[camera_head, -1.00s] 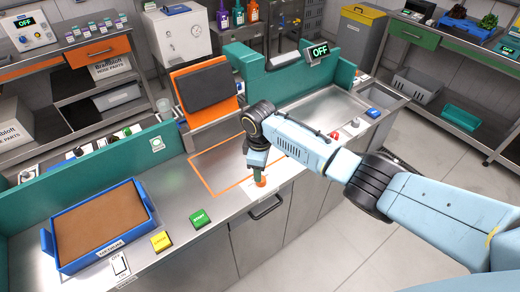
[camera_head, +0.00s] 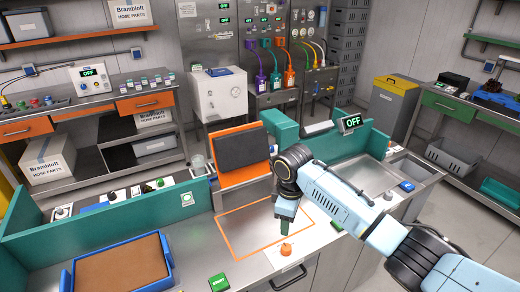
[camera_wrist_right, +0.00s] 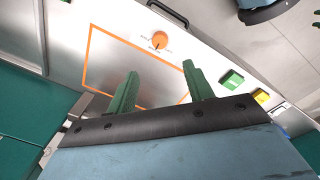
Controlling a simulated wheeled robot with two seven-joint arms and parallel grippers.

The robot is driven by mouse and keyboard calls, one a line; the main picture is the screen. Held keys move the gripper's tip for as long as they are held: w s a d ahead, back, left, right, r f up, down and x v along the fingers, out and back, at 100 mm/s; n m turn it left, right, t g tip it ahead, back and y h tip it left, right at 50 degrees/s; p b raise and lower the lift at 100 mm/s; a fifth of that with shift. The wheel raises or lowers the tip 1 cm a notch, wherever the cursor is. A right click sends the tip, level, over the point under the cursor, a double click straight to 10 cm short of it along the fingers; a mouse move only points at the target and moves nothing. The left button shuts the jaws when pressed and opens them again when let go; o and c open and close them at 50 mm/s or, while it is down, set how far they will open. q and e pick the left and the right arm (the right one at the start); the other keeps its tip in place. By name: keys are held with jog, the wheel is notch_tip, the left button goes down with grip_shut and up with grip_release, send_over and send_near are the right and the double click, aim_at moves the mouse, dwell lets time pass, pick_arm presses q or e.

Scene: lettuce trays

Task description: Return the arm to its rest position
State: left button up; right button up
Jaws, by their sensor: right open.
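My right arm reaches in from the right in the head view. Its green-fingered gripper (camera_head: 286,212) points down above the steel counter, just behind an orange knob (camera_head: 286,249) and apart from it. In the right wrist view the two green fingers (camera_wrist_right: 160,72) stand apart with nothing between them. The orange knob (camera_wrist_right: 160,40) shows beyond them on a white label plate. My left gripper is not in either view.
An orange outlined square (camera_head: 238,258) marks the counter. A blue tray (camera_head: 167,260) with a brown surface and a green button (camera_head: 218,283) lie to the left. An orange stand with a dark panel (camera_head: 241,150) and a teal housing (camera_head: 281,128) stand close behind the arm.

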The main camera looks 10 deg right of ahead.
jog(key=s+a+f+m+t+y, duration=0.15)
jog(key=s+f, duration=0.25)
jog(key=s, duration=0.4)
jog(key=s+a+f+m+g+y, duration=0.1)
jog(key=s+a+f+m, duration=0.15)
jog(key=s, duration=0.45)
jog(key=s+d+r+m+t+h, duration=0.1)
jog(key=s+d+m, duration=0.2)
jog(key=s+d, duration=0.4)
jog(key=s+d+r+m+t+h, duration=0.1)
jog(key=s+d+r+m+t, duration=0.2)
jog(key=s, duration=0.7)
notch_tip(320, 180, down, 30)
jog(key=s+d+g+b, duration=0.1)
jog(key=g+b, duration=0.2)
jog(key=b, duration=0.2)
jog(key=s+d+f+g+b, duration=0.1)
jog(key=s+d+f+b, duration=0.2)
jog(key=s+f, duration=1.4)
notch_tip(320, 180, down, 3)
jog(key=shift+r+b, duration=0.1)
jog(key=shift+b, duration=0.25)
